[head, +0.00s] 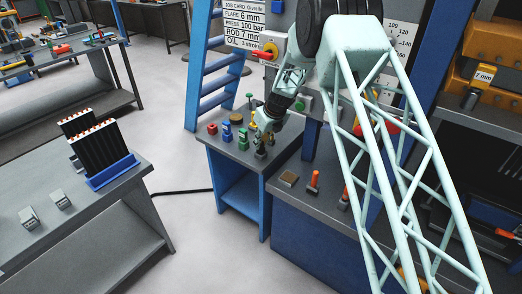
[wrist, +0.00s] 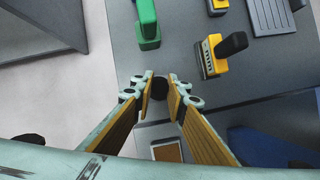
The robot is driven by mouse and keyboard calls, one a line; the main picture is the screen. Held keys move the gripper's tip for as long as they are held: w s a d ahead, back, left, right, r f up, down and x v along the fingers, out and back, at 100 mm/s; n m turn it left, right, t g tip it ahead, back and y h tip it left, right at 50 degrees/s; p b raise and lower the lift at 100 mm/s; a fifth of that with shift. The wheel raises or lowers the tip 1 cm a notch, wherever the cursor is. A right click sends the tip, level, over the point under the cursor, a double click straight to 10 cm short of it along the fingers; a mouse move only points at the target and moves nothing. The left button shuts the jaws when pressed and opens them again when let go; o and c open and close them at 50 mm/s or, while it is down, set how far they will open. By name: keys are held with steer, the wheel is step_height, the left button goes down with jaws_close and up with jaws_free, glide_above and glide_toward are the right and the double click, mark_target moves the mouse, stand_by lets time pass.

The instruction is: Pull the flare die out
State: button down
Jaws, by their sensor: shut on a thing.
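My gripper (head: 263,143) reaches down to the top of a small blue stand (head: 235,160), at its near right corner. In the wrist view its two padded fingertips (wrist: 162,88) are closed in on a small dark piece (wrist: 160,87), mostly hidden between the pads. I cannot tell from its shape whether this is the flare die. A green die with an upright handle (wrist: 147,22) stands just beyond the fingers. A yellow and black piece with a handle (wrist: 213,54) stands to their right. The head view also shows a red die (head: 212,129) and a blue die (head: 227,131) on the stand.
A blue ladder-like frame (head: 207,75) rises behind the stand. A dark bench with orange-handled tools (head: 314,182) adjoins at the right. Open floor lies between.

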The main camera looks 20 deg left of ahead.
steer(key=shift+r, duration=0.15)
steer(key=shift+r+p, duration=3.25)
steer(key=shift+r, duration=0.4)
